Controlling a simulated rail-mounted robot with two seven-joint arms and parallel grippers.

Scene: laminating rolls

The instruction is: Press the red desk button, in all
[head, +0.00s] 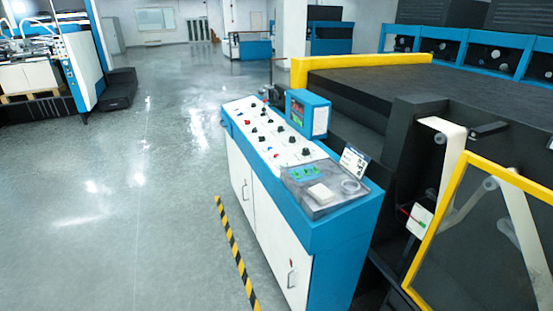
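The control desk (345,225) is a blue and white cabinet in the middle of the head view, with a sloped white panel (262,127) on top. The panel carries several small knobs and buttons, mostly black. A small red spot that looks like a red button (276,155) sits towards the panel's near left edge. Other small reddish controls seem to be farther up the panel, too small to tell apart. Neither of my grippers is in view.
A blue display box (308,114) stands behind the knobs. A large dark machine with a yellow-framed guard (437,215) fills the right. Open floor (130,220) lies left, beyond a striped floor line (236,255).

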